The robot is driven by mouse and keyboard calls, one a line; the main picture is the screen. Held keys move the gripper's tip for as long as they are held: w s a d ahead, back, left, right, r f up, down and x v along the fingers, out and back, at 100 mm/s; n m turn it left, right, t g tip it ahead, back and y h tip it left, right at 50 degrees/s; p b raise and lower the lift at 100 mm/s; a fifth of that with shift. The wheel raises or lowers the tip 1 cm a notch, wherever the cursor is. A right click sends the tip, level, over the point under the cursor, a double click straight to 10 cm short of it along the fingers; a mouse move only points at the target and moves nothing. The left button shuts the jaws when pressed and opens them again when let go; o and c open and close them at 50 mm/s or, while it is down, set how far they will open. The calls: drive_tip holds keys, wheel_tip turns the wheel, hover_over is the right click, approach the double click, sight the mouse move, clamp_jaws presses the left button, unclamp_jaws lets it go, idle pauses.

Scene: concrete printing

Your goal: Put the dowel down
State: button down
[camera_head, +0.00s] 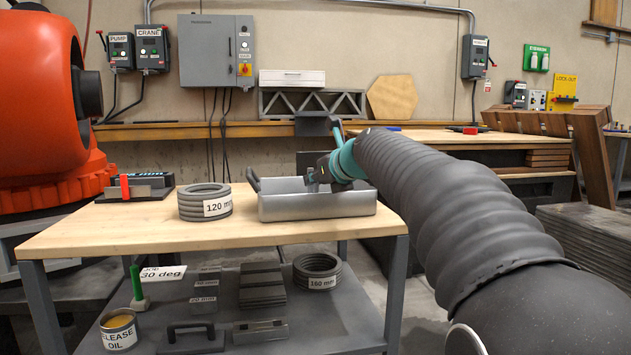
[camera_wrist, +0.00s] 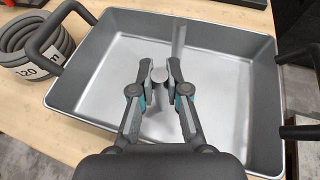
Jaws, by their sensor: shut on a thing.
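A grey metal tub (camera_head: 290,208) with dark handles stands on the wooden tabletop. In the wrist view the tub (camera_wrist: 105,60) spreads below my gripper (camera_wrist: 160,73). In the head view my gripper (camera_head: 318,179) is at the tub, and the dowel cannot be made out.
A coiled grey hose labelled 120 mm (camera_head: 205,203) sits left of the tub. A dark holder with a red part (camera_head: 137,187) is farther left. The wooden table (camera_head: 110,230) has clear room at its front. The lower shelf holds another hose (camera_head: 317,272), plates and an oil can (camera_head: 119,330).

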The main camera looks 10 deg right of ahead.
drive_tip(key=c, duration=1.2)
unclamp_jaws()
drive_tip(key=shift+r, duration=0.1)
drive_tip(key=p+v, duration=0.1)
drive_tip(key=v, duration=1.1)
drive_tip(key=shift+a, duration=0.1)
